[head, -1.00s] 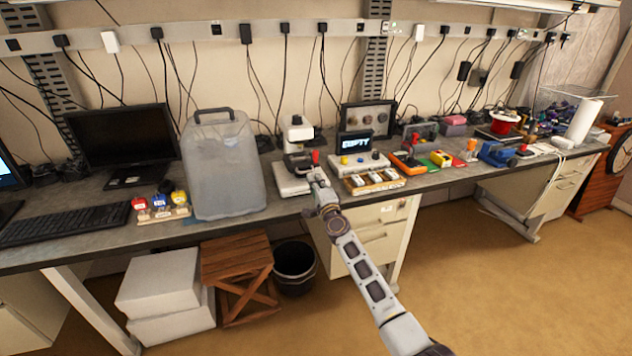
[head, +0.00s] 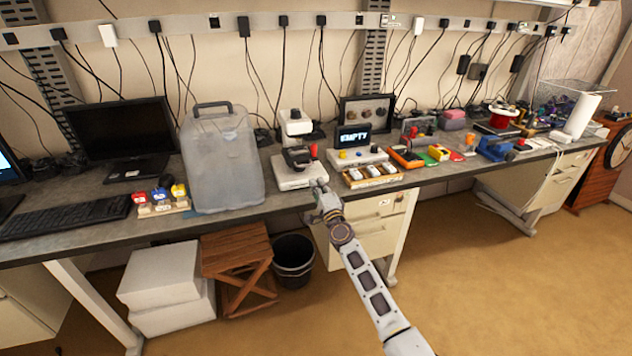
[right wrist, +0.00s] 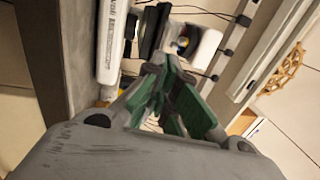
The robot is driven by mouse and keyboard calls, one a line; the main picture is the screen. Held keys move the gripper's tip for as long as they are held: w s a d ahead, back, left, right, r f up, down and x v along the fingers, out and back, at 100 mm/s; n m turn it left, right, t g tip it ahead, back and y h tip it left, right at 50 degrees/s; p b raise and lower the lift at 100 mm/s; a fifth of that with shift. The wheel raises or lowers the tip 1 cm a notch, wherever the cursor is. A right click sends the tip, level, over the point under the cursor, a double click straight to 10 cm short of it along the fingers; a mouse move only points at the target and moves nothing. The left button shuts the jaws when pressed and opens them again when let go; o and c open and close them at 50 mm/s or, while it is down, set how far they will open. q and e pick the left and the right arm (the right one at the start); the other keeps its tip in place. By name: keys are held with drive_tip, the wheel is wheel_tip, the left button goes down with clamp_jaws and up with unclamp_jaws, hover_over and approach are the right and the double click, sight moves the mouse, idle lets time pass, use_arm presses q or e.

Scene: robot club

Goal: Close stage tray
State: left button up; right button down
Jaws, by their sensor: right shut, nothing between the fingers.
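The white bench device (head: 297,178) stands on the worktop, with a white head, a dark middle part (head: 298,157) and a red knob (head: 313,151) at its right. I take the dark part to be the stage tray, but it is too small to tell how far out it sits. My right gripper (head: 321,187) is shut and empty at the device's front right corner, near the bench edge; contact cannot be told. In the right wrist view its green-padded fingers (right wrist: 165,85) meet, with white and dark parts beyond. My left gripper is out of view.
A translucent jug (head: 222,165) stands left of the device. A display reading EMPTY (head: 353,136) and a wooden tray of white pieces (head: 371,177) are to the right. Below are drawers (head: 365,232), a black bin (head: 293,262) and a wooden stool (head: 237,258). The floor at right is clear.

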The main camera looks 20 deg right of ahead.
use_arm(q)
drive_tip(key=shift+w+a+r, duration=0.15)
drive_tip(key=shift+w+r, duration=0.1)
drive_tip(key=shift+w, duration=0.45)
use_arm(e)
drive_tip(key=s+f, duration=0.1)
drive_tip(key=s, duration=0.5)
drive_tip(key=shift+d, duration=0.2)
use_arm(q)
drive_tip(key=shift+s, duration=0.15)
